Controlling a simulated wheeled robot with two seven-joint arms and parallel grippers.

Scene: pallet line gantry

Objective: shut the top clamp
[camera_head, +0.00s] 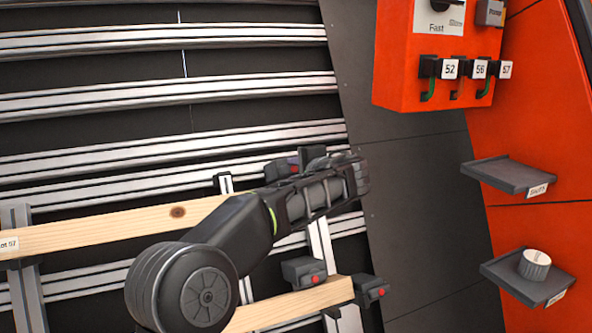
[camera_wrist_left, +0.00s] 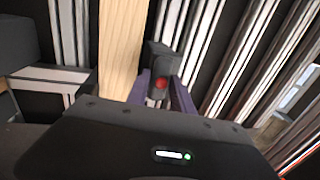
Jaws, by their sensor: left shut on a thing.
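The upper plank (camera_head: 120,232) is pale wood with a knot, and it also shows in the left wrist view (camera_wrist_left: 122,45). In the left wrist view, a dark clamp block with a red dot (camera_wrist_left: 160,70) stands beside the plank, between the two fingers of my left gripper (camera_wrist_left: 160,96). The gripper is shut on it. In the head view, my gripper hides much of the top clamp and the plank's right end. My right gripper is not in view.
A lower plank (camera_head: 285,308) has two dark clamp blocks with red dots, one on its upper edge (camera_head: 303,270) and one at its right end (camera_head: 370,289). Grey rails (camera_head: 160,85) run behind. An orange control box (camera_head: 405,85) and two small shelves (camera_head: 508,174) are at right.

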